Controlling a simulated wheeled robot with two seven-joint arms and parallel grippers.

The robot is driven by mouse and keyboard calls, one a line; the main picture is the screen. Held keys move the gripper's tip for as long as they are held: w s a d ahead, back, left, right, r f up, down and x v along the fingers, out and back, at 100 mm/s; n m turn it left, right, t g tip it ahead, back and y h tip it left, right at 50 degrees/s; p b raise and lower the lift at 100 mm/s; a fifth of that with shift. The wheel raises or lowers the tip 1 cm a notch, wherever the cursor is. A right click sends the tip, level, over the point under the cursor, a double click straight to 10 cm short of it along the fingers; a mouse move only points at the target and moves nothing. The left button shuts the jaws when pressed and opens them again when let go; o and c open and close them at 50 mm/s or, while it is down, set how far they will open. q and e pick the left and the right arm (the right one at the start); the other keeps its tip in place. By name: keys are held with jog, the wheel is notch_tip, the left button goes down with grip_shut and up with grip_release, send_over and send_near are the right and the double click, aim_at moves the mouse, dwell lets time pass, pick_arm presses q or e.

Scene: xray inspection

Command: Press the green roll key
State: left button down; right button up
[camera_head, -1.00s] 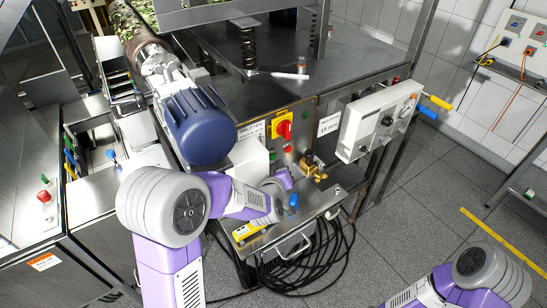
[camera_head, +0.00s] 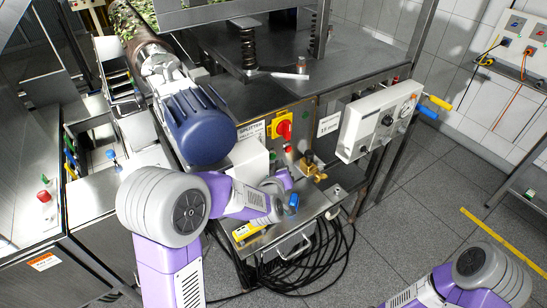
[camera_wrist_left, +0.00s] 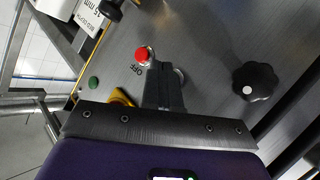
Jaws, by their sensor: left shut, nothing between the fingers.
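A green button (camera_wrist_left: 94,82) sits on the metal panel at the left of the left wrist view. A red button (camera_wrist_left: 141,54) marked OFF is up and right of it. My left gripper (camera_wrist_left: 163,72) is shut and empty, with its fingertips just beside the red button in the picture. A round rim (camera_wrist_left: 180,76) shows partly behind the fingers, and what it belongs to is hidden. I cannot tell whether the fingertips touch the panel. In the head view my left wrist (camera_head: 285,180) is low in front of the machine, and its fingers are not clear. My right gripper is out of view.
A black knob (camera_wrist_left: 255,82) is right of the fingers. In the head view a yellow-and-red switch (camera_head: 283,127), a brass fitting (camera_head: 313,167) and a white control box (camera_head: 375,122) are close by. A blue motor (camera_head: 198,128) stands left. Black cables (camera_head: 318,262) hang below.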

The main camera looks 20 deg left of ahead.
pick_arm(q)
jog(key=shift+w+a, duration=0.1)
jog(key=shift+a, duration=0.05)
jog(key=shift+w+a, duration=0.2)
